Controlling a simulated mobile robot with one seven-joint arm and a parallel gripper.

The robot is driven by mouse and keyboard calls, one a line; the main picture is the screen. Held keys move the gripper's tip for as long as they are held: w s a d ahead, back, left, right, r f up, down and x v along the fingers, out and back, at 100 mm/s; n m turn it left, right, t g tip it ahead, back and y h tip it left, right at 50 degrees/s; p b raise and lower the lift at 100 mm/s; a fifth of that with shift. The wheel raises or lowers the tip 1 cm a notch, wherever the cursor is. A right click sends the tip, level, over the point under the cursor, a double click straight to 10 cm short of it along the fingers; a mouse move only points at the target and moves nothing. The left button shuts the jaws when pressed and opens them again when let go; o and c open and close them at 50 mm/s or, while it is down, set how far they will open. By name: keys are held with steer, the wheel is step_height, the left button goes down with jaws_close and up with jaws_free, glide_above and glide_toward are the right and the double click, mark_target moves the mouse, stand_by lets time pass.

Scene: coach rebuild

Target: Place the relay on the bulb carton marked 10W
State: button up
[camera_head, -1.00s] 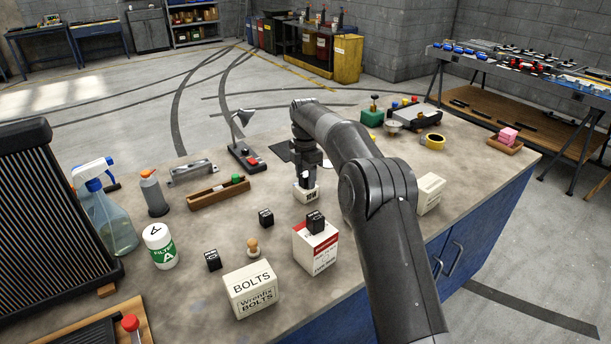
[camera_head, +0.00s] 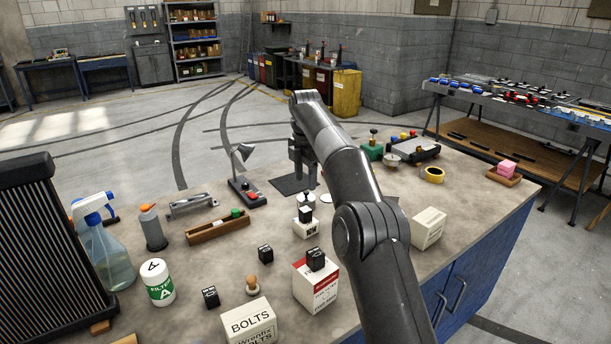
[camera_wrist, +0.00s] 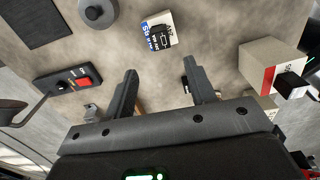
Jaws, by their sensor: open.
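A small white carton (camera_head: 306,230) with dark lettering stands mid-bench, also in the wrist view (camera_wrist: 150,40); I cannot read its mark surely. A small black block with a pale top, seemingly the relay (camera_head: 305,214), sits on this carton. In the wrist view the two are hard to tell apart. My gripper (camera_head: 302,182) is above and behind them, apart from them; the wrist view shows its jaws (camera_wrist: 160,80) open and empty. A red-and-white carton (camera_head: 316,287) carries a similar black block (camera_head: 315,259).
Black blocks (camera_head: 265,253) and (camera_head: 210,297) and a wooden peg (camera_head: 252,286) stand nearby. A BOLTS carton (camera_head: 249,325) is in front. The lamp (camera_head: 246,187) is left of my gripper, a white carton (camera_head: 429,228) right of my arm.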

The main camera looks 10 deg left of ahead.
steer(key=shift+r, duration=0.2)
steer(key=s+d+r+m+t, duration=0.3)
steer(key=s+d+r+m, duration=1.05)
steer(key=s+d, duration=0.4)
steer(key=s+d+f+m+t, duration=0.1)
steer(key=s+d+m, duration=0.25)
steer(key=s, duration=0.25)
steer(key=s+d+f+m, duration=0.1)
steer(key=s+d+m, duration=0.1)
steer(key=s+d, duration=0.4)
steer(key=s+d+f+m, duration=0.2)
steer(key=s+f+m, duration=0.2)
steer(key=s, duration=0.3)
steer(key=s+d+f+m+t, duration=0.1)
steer(key=s+d+f+m, duration=0.1)
steer(key=s+f+m, duration=0.2)
steer(key=s+f, duration=0.2)
steer(key=s, duration=0.2)
steer(key=shift+t, duration=0.3)
stand_by(3.0)
